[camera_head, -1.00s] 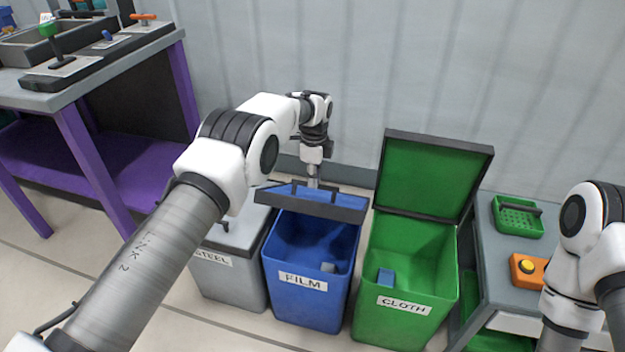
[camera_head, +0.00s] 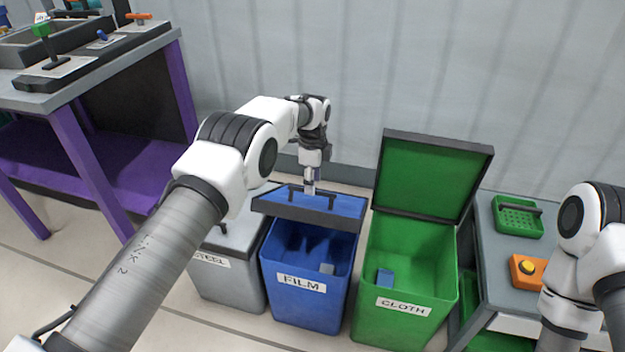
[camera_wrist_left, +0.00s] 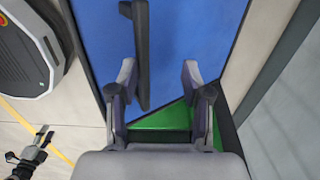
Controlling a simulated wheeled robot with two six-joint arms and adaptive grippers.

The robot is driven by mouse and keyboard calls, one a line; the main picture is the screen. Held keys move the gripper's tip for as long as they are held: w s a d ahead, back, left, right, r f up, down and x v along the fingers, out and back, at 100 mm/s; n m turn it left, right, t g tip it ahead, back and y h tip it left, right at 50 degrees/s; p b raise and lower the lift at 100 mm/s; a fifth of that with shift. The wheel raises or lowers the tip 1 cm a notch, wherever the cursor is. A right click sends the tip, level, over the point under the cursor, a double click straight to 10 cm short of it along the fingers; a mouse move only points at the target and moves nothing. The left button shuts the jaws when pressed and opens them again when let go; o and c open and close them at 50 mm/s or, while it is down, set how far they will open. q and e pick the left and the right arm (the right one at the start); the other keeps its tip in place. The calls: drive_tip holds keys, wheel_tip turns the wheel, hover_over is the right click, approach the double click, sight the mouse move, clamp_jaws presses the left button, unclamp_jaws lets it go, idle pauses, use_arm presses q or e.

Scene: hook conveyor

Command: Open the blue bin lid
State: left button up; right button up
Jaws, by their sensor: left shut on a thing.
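The blue bin (camera_head: 305,308) labelled FILM stands between the grey and green bins. Its blue lid (camera_head: 345,207), with a dark rim, is raised at an angle, so the bin's inside shows below it. My right gripper is out of view.
The grey STEEL bin (camera_head: 220,282) is shut on the left. The green CLOTH bin (camera_head: 362,308) on the right has its lid (camera_head: 430,175) up and a blue block (camera_head: 385,276) inside. A wall is behind.

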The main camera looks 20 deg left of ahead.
use_arm(q)
wheel_tip(320, 180, up, 12)
idle(0.4)
